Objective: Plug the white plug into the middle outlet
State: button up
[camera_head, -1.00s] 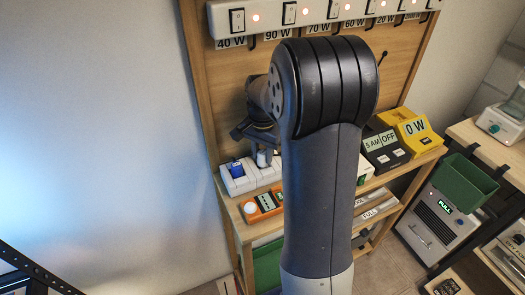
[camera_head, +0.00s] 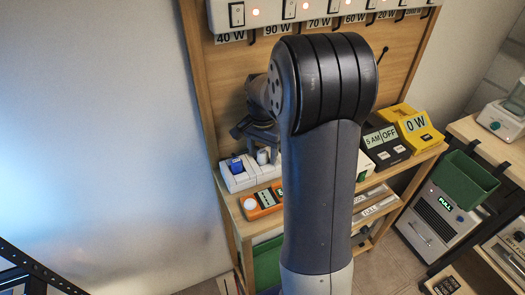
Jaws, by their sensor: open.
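A white outlet strip (camera_head: 238,184) lies on the wooden shelf, left of my arm; its right part is hidden behind the arm. A blue plug (camera_head: 237,166) stands at its left end. A white plug (camera_head: 263,157) stands upright to the right of the blue one, at about the strip's middle. I cannot tell how deep it sits. My gripper (camera_head: 262,143) is open, just above and around the top of the white plug, pointing down. My arm hides part of it, and I cannot see whether a finger touches the plug.
An orange meter (camera_head: 250,203) lies in front of the strip. A black timer box (camera_head: 381,148) and a yellow 0 W meter (camera_head: 418,127) stand right of my arm. A switch panel (camera_head: 270,14) crosses the back board above. A green bin (camera_head: 463,180) is at right.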

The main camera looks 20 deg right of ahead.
notch_tip(320, 180, up, 8)
jog(key=shift+f+b, duration=0.25)
jog(key=shift+b, duration=0.05)
notch_tip(320, 180, down, 8)
jog(key=shift+r+p, duration=0.1)
jog(key=shift+p, duration=0.25)
notch_tip(320, 180, up, 3)
jog(key=shift+r+p, duration=0.15)
jog(key=shift+p, duration=0.9)
jog(key=shift+r+p, duration=0.5)
jog(key=shift+r, duration=0.15)
